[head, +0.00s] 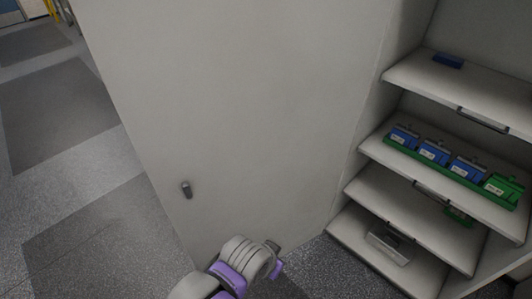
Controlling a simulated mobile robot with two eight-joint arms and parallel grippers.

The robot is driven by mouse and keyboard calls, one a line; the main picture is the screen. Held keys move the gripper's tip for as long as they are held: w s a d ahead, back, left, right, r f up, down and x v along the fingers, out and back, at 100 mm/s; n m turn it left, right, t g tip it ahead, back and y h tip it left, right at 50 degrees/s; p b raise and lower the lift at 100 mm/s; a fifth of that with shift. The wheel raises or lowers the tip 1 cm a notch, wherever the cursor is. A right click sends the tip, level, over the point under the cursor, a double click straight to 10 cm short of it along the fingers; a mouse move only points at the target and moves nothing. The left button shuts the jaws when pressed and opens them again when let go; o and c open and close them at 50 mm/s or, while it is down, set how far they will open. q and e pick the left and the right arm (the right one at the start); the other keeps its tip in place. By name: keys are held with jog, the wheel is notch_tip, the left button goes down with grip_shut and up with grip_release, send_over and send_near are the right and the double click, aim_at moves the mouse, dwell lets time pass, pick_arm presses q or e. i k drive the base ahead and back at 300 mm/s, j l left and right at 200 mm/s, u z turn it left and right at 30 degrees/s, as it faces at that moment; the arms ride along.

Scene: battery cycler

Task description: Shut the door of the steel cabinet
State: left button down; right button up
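The steel cabinet's door (250,110) is a large plain light-grey panel standing open at the left of the cabinet. A small dark handle (186,189) sits low near its free left edge. The cabinet's open inside shows at the right, with several shelves (430,198). My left gripper (275,258) is at the bottom middle, at the end of a grey and purple arm. It is near the door's lower edge; I cannot tell whether it touches the door. Its fingers are too small and angled to read. My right gripper is out of view.
A green tray (398,147) on a middle shelf holds blue blocks and a green block (503,187). A dark blue block (448,61) lies on the upper shelf. A metal object (388,246) sits on the lowest shelf. Carpeted floor (60,170) left of the door is clear.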

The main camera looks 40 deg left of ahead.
aim_at(255, 106)
jog(key=k+j+z, duration=0.2)
jog(key=j, duration=0.3)
jog(key=k+j+z, duration=0.15)
jog(key=j, duration=0.35)
jog(key=k+j+z, duration=0.2)
jog(key=k+j, duration=0.15)
jog(key=k+j+z, duration=0.2)
jog(key=j, duration=0.25)
jog(key=k+j+z, duration=0.1)
jog(key=j, duration=0.25)
jog(key=k+j+z, duration=0.1)
jog(key=j, duration=0.25)
jog(key=k+j+z, duration=0.25)
jog(key=j, duration=0.5)
jog(key=k+j+z, duration=0.1)
jog(key=j, duration=0.5)
jog(key=i+j+z, duration=0.15)
jog(key=j, duration=0.2)
jog(key=j+z, duration=0.15)
jog(key=j, duration=0.25)
